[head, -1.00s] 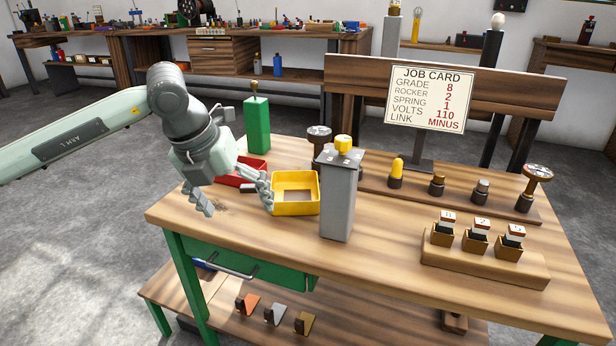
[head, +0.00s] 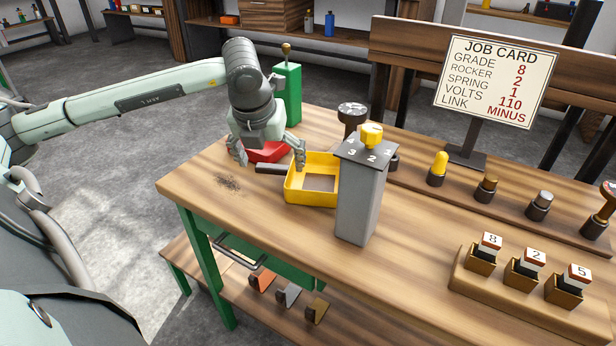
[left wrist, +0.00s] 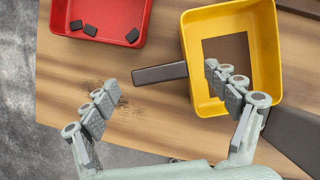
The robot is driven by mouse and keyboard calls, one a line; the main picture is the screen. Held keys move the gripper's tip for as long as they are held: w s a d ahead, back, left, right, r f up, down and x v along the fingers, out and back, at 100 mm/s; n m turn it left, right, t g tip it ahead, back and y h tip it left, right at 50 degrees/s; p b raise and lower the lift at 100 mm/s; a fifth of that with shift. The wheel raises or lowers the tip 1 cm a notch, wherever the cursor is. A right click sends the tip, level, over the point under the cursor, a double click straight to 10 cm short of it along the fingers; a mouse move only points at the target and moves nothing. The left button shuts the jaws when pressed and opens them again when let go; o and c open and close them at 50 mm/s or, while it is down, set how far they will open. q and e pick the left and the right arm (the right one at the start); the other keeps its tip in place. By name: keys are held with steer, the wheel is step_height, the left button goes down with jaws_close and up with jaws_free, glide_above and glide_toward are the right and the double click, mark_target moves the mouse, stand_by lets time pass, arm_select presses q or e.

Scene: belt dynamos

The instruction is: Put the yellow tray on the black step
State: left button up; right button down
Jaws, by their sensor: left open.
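The yellow tray (head: 312,201) stands on the wooden bench, left of and partly behind a grey post. Its dark handle (head: 270,168) sticks out to the left and also shows in the left wrist view (left wrist: 160,73). My left gripper (head: 268,160) is open and points down, its fingers apart on either side of the handle. In the left wrist view the right finger overlaps the tray's inside; I cannot tell whether it touches. The tray looks empty, with a brown panel on its floor. I cannot make out a black step. My right gripper is not in view.
A red tray (left wrist: 136,28) with black pieces lies behind my gripper. The grey post (head: 360,205) with a yellow knob stands close right of the yellow tray. A green post (head: 290,95) stands behind. The bench's left front corner is clear apart from a dark smudge.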

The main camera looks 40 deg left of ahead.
arm_select(q)
steer(key=shift+w+f, duration=0.2)
steer(key=shift+f, duration=0.25)
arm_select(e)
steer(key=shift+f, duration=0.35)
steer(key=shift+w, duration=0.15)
